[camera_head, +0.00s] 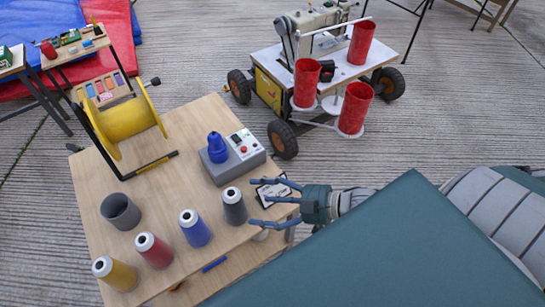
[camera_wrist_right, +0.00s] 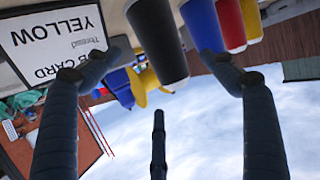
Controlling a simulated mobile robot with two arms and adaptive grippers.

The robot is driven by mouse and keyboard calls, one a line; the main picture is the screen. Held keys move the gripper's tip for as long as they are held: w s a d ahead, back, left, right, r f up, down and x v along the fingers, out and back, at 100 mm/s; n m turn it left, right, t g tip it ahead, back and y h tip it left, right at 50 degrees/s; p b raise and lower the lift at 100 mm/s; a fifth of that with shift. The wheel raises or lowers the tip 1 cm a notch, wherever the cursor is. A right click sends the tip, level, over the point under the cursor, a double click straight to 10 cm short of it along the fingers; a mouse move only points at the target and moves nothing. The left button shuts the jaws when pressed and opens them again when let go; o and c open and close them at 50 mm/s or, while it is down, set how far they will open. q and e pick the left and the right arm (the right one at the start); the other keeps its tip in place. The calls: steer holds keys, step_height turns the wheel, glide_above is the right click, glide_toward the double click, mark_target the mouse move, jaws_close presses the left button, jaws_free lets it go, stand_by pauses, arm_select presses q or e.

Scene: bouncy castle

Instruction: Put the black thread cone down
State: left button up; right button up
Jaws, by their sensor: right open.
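The black thread cone (camera_head: 235,207) stands upright on the wooden table (camera_head: 92,200), at the right end of a row with a blue cone (camera_head: 194,228), a red cone (camera_head: 154,250) and a yellow cone (camera_head: 115,273). My right gripper (camera_head: 261,202) is open, just right of the black cone, its fingers pointing towards it. In the right wrist view, turned upside down, the black cone (camera_wrist_right: 158,42) shows between and beyond the spread fingers (camera_wrist_right: 160,85), with nothing held. Whether a finger touches it I cannot tell. My left gripper is not in view.
A grey cup (camera_head: 120,212), a winder box with a blue cone (camera_head: 235,158) and a yellow spool (camera_head: 124,120) share the table. A sewing cart with red cylinders (camera_head: 357,107) stands behind.

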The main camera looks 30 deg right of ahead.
steer(key=v, duration=0.3)
steer(key=shift+s+r, duration=0.1)
steer(key=shift+s, duration=0.05)
stand_by(0.5)
